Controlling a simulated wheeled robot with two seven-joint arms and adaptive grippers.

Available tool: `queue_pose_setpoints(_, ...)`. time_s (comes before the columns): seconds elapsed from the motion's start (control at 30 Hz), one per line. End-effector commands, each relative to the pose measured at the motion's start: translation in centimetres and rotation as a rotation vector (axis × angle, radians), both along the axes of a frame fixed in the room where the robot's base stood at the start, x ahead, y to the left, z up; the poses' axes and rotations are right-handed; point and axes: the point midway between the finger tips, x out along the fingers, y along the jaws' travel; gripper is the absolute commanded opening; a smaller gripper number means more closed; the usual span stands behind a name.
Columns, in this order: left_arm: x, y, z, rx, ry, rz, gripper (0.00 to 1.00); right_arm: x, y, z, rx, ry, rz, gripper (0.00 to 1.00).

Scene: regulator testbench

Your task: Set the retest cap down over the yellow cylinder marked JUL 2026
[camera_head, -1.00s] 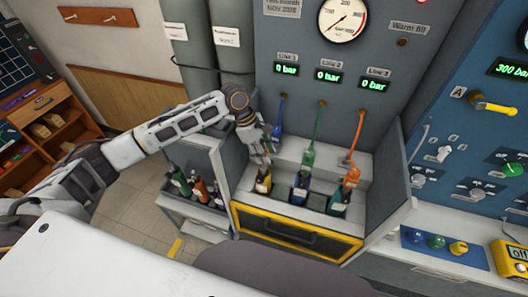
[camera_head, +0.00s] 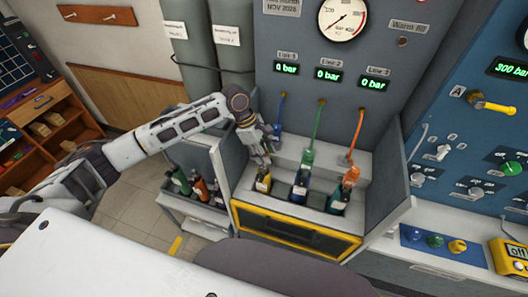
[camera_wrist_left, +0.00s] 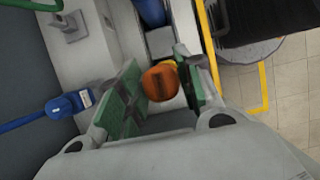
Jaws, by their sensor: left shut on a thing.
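My left gripper (camera_head: 262,157) is right above the yellow cylinder (camera_head: 263,182), which stands in the leftmost place of the bench bay. In the left wrist view the green-padded fingers (camera_wrist_left: 160,88) are shut on the orange-brown retest cap (camera_wrist_left: 160,84), seen from above. A strip of the yellow cylinder (camera_wrist_left: 169,64) shows just past the cap's edge. The cap hides most of the cylinder's top, so I cannot tell whether they touch. The date on the cylinder's label is too small to read. My right gripper is not in view.
A blue cylinder (camera_head: 300,189) and a green cylinder (camera_head: 338,201) stand to the right in the same bay. Blue, green and orange hoses (camera_head: 355,135) hang behind. A cart (camera_head: 190,215) with several bottles stands left. The grey side wall (camera_head: 390,195) bounds the bay.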

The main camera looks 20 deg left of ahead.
Motion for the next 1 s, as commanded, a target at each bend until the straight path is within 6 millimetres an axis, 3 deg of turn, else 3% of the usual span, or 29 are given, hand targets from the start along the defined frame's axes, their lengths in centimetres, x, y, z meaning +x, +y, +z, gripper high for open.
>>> queue_pose_setpoints(1.0,-0.04,0.02,-1.00,0.001,0.001,0.000,0.13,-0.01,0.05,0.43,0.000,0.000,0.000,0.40)
